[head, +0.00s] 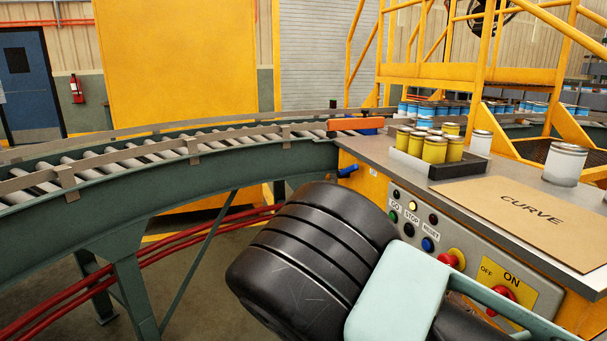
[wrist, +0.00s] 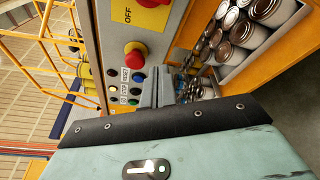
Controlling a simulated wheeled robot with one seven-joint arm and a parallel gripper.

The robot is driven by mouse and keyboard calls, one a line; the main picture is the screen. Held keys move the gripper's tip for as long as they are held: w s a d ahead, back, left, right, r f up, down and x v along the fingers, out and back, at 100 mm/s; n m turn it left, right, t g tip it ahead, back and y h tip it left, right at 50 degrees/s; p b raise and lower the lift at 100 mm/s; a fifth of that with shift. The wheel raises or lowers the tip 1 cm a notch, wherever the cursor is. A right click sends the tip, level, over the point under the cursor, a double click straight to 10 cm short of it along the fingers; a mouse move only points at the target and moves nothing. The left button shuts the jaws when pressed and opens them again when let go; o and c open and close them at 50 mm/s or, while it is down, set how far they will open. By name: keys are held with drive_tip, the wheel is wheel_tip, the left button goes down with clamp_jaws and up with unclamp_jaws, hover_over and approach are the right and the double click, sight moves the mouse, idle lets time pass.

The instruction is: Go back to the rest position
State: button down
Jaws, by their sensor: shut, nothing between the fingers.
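My gripper shows in the wrist view, its two grey fingers (wrist: 164,85) together and empty. They are in front of the control panel (wrist: 125,40), close to its button row, and I cannot tell whether they touch anything. In the head view my dark ribbed arm joint and pale green link cover the lower middle, and the fingers are hidden. The control panel (head: 436,226) there carries GO, STOP and RESET buttons, with a lit yellowish lamp among them, and red knobs.
The roller conveyor (head: 130,160) curves along the left. The worktop (head: 364,149) holds a tray of yellow cans (head: 434,149), white cans (head: 565,163) and a CURVE board (head: 528,212). Many cans fill a compartment (wrist: 238,60) beside the panel. Yellow railings stand behind.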

drive_tip(key=s+a+r+m+g+y, duration=0.25)
drive_tip(key=s+g, duration=0.25)
drive_tip(key=s, duration=0.3)
drive_tip(key=s+a+r+m+g+y, duration=0.1)
drive_tip(key=s+r+m+g+y, duration=0.1)
drive_tip(key=s+g+y, duration=0.4)
drive_tip(key=s+a+r+t+y, duration=0.1)
drive_tip(key=s+a+r+y, duration=0.5)
drive_tip(key=s+a+r, duration=0.35)
wheel_tip(320, 180, up, 14)
drive_tip(key=s+d+p, duration=0.1)
drive_tip(key=d+p, duration=0.1)
drive_tip(key=p, duration=1.1)
drive_tip(key=shift+s+f, duration=0.15)
drive_tip(key=shift+m, duration=0.25)
